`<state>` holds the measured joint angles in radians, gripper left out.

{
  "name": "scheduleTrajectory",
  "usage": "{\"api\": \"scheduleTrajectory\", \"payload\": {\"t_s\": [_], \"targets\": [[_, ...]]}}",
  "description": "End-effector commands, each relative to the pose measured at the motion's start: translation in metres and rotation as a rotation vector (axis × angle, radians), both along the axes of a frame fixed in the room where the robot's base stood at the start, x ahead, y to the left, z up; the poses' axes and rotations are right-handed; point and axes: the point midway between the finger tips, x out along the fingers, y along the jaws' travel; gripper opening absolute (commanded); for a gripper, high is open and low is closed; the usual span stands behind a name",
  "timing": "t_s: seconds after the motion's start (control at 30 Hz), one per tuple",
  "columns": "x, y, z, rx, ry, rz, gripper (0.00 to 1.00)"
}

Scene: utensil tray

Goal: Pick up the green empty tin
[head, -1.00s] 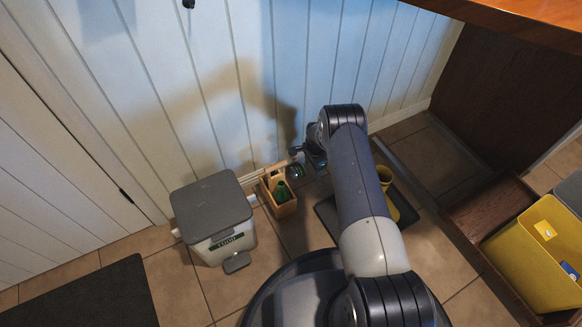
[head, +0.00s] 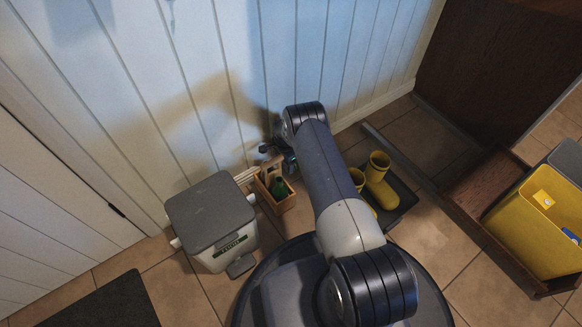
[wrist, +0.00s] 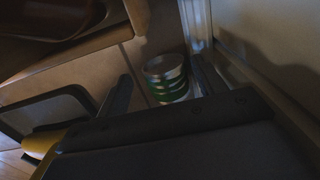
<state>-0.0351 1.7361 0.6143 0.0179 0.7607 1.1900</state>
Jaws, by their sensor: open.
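The green tin (wrist: 166,80) shows in the wrist view, with a bare silvery upper part and green bands below. It stands on the tiled floor near the wall. My gripper (head: 280,155) is low by the panelled wall in the head view, partly hidden by my arm. In the wrist view its dark fingers are apart and empty, with the tin visible between and beyond them. I cannot tell how far the tin is from the fingertips. I do not make out the tin in the head view.
A wooden caddy (head: 265,201) with a green bottle (head: 279,187) stands left of my gripper. A grey-lidded bin (head: 210,212) is further left. Yellow boots (head: 379,182) stand on a dark tray (head: 402,198) to the right. A yellow bin (head: 535,240) is at far right. The panelled wall (head: 230,80) is close behind.

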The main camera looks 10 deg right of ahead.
Motion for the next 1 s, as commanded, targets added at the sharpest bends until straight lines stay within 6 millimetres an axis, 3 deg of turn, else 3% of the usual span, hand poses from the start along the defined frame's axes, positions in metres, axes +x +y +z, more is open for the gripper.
{"api": "scheduleTrajectory", "payload": {"t_s": [0.17,0.4,0.7,1.0], "targets": [[0.001,0.000,-0.013,0.000,-0.001,0.000,0.66],[0.001,0.001,-0.049,0.000,-0.001,0.000,0.66],[0.002,0.001,-0.052,0.000,-0.002,0.000,0.66],[0.002,0.001,-0.052,-0.001,-0.001,0.000,0.41]]}}
